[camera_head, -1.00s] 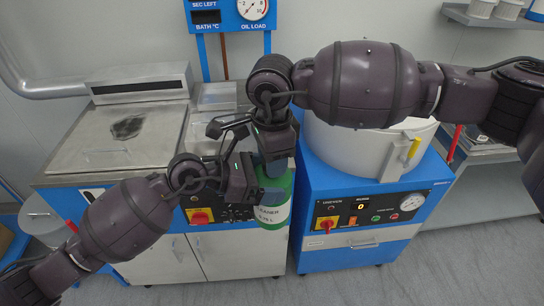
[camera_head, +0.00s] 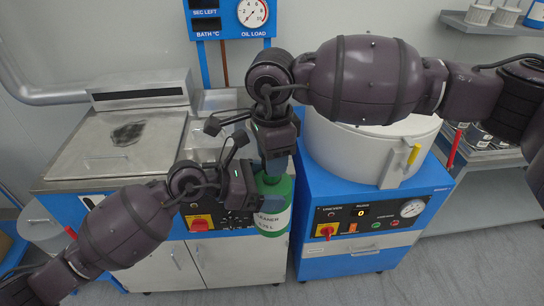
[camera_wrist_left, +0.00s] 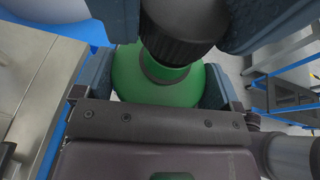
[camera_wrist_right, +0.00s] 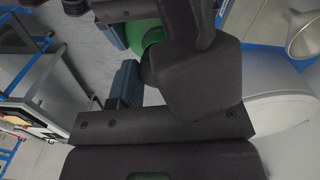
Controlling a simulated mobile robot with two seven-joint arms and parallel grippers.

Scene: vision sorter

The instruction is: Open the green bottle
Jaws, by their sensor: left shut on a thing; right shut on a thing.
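The green bottle (camera_head: 273,223) with a white label hangs upright in front of the blue cabinets. My left gripper (camera_head: 266,204) is shut on the green bottle's body, which also shows in the left wrist view (camera_wrist_left: 150,88). Just above it, my right gripper (camera_head: 273,166) points down and is shut on the black cap (camera_wrist_left: 178,32) at the bottle's top. A dark ring of the neck shows under the cap. I cannot tell whether cap and neck still touch. In the right wrist view only a little green of the bottle (camera_wrist_right: 150,38) shows past dark parts.
A steel-topped fryer bath (camera_head: 100,150) stands at left behind the arms. A white drum (camera_head: 345,150) on a blue cabinet (camera_head: 395,205) stands at right, close to the grippers. A gauge panel (camera_head: 225,20) is behind. Open floor lies in front.

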